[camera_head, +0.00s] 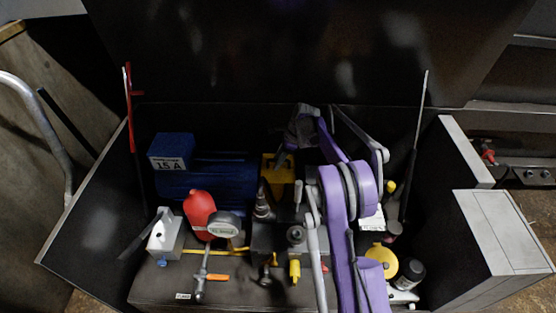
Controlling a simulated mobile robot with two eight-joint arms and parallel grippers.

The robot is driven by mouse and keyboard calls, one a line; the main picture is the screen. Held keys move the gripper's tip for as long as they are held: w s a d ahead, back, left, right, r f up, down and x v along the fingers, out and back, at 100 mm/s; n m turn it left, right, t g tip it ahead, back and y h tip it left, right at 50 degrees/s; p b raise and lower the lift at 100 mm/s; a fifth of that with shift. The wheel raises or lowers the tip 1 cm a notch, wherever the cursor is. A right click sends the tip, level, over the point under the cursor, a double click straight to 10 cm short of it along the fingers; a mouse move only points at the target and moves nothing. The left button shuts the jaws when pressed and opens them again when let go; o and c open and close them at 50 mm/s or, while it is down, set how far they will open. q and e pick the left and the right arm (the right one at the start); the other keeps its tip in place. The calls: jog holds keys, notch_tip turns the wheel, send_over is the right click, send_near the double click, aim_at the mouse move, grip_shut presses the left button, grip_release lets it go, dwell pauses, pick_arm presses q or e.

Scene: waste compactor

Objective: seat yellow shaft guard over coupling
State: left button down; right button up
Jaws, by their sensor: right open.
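The yellow shaft guard (279,174) stands in the middle of the open box, at the right end of the blue motor (208,181). My right gripper (286,155) reaches in on the purple arm from the lower right. It is open, and its fingertips are at the guard's upper edge; I cannot tell whether they touch it. The coupling cannot be made out, and the guard's right side is partly hidden by my arm. My left gripper is not in view.
A red accumulator (201,211), a round gauge (223,226), a grey block (165,236) and an orange-handled valve (214,277) stand in front of the motor. A yellow cap (381,259) and black cylinder (410,272) stand right of my arm. The raised lid (300,55) is behind.

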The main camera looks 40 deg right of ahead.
jog(key=p+v, duration=0.1)
jog(key=v, duration=1)
jog(key=s+a+r+n+h+p, duration=0.1)
jog(key=s+a+r+n+p, duration=0.1)
jog(key=a+r+n, duration=0.3)
jog(key=s+a+r+n+p, duration=0.2)
jog(key=a+r, duration=0.1)
jog(key=a, duration=0.5)
jog(key=s+a+r+n+h+p, duration=0.1)
jog(key=s+a+r+n+p, duration=0.25)
jog(key=s+a+n, duration=0.45)
pick_arm(q)
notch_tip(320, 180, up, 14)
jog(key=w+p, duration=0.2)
jog(key=p, duration=0.2)
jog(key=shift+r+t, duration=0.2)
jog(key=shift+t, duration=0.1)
pick_arm(e)
jog(key=s+a+n+t, duration=0.1)
jog(key=s+a+n, duration=0.4)
jog(key=s, duration=0.3)
jog(key=s+a+n+t+h, duration=0.1)
jog(key=s+a+n, duration=0.4)
jog(key=s, duration=0.3)
jog(key=shift+a+f+n, duration=0.25)
jog(key=shift+a+n, duration=0.15)
jog(key=shift+n, duration=0.1)
